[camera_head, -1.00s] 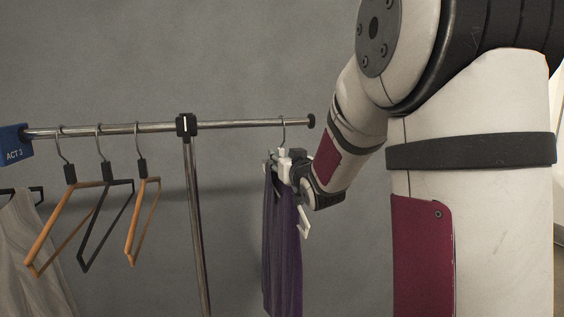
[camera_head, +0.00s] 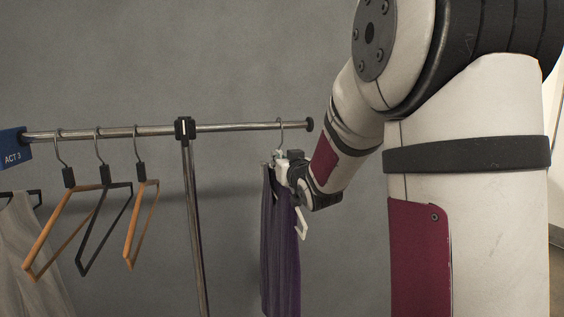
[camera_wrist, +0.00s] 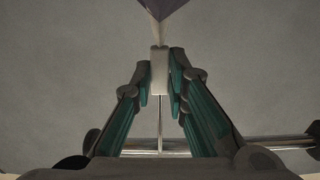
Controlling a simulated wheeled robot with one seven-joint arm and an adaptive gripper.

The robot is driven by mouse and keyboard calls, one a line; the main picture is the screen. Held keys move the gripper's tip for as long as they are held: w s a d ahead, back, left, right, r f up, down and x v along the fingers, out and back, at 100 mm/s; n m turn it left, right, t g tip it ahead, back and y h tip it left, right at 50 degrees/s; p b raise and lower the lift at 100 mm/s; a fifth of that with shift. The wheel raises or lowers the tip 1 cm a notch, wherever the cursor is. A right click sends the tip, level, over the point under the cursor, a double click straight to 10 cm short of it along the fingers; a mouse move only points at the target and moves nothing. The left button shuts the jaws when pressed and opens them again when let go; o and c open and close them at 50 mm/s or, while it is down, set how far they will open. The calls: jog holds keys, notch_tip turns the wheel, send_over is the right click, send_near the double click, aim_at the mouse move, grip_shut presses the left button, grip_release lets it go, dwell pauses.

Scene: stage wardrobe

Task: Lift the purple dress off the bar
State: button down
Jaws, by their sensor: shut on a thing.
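The purple dress (camera_head: 279,245) hangs from its hanger near the right end of the metal bar (camera_head: 243,126). The hanger's hook (camera_head: 281,130) reaches up to the bar and appears to be over it. My gripper (camera_head: 281,165) is at the top of the dress, just below the hook, and partly hides the hanger. In the wrist view, my gripper (camera_wrist: 160,88) is shut on the hanger's pale neck block (camera_wrist: 159,68). A bit of purple cloth (camera_wrist: 166,8) shows at the top edge there, and the thin hook stem runs down towards the bar (camera_wrist: 180,148).
An orange hanger (camera_head: 48,232), a black hanger (camera_head: 104,228) and another orange hanger (camera_head: 141,222) hang empty left of the upright post (camera_head: 196,220). A blue ACT 3 sign (camera_head: 13,152) and a pale garment (camera_head: 30,260) are at far left. The bar's end cap (camera_head: 309,124) is just right of the hook.

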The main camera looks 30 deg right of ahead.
jog(key=shift+r+p, duration=0.6)
jog(key=shift+r, duration=0.9)
jog(key=shift+s, duration=0.15)
jog(key=shift+p+v, duration=0.95)
jog(key=shift+v, duration=2.95)
